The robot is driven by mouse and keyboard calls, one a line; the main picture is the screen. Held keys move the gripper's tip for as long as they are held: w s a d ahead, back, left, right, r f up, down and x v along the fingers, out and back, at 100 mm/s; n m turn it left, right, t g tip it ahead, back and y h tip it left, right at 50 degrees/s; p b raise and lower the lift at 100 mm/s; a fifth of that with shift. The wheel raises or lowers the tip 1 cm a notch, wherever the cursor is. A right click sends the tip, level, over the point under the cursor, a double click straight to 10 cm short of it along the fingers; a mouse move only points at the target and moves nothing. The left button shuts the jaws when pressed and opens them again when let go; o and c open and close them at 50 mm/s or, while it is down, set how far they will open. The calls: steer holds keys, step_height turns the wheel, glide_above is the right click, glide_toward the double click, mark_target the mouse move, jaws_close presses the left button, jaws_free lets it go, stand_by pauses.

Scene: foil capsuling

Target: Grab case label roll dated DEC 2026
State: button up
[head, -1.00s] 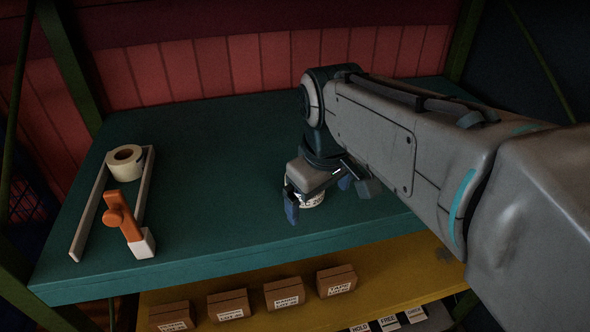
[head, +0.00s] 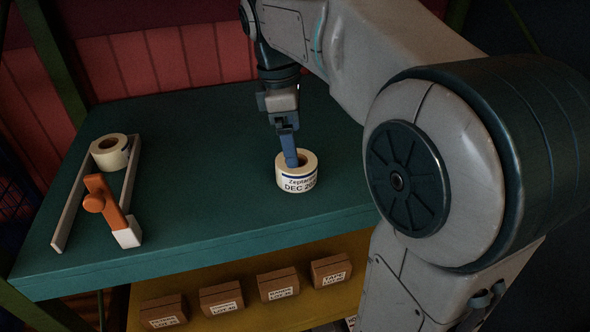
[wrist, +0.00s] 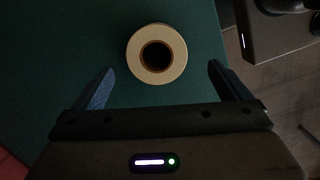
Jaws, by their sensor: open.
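The case label roll (head: 297,180) stands on the teal shelf top near its front edge, its label reading "DEC 202" with the last digit cut off by the curve. In the wrist view the roll (wrist: 157,54) shows from above as a cream ring with a dark core, ahead of and between the fingers. My gripper (head: 291,160) points down, just behind or over the roll; in the head view a blue finger overlaps the roll's top. In the wrist view my gripper (wrist: 158,80) has its two blue fingers wide apart with nothing between the pads.
Another cream roll (head: 110,152) sits at the left in a pale rail holder (head: 71,207), with an orange-handled tool (head: 103,202) in front. Several brown boxes (head: 278,284) stand on the yellow lower shelf (head: 243,316). The teal top (head: 205,150) between the rolls is clear.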

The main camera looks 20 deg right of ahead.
mark_target(296, 170)
steer(key=shift+d+f+p, duration=0.1)
steer(key=shift+d+f, duration=0.05)
steer(key=shift+f, duration=1.15)
steer(key=shift+d+f+p, duration=0.1)
steer(key=shift+d+f, duration=0.1)
steer(key=shift+f, duration=1.15)
steer(key=shift+d+f+p, duration=0.1)
steer(key=shift+d+f, duration=0.05)
steer(key=shift+f, duration=1.15)
steer(key=shift+w, duration=0.1)
steer(key=c, duration=1.2)
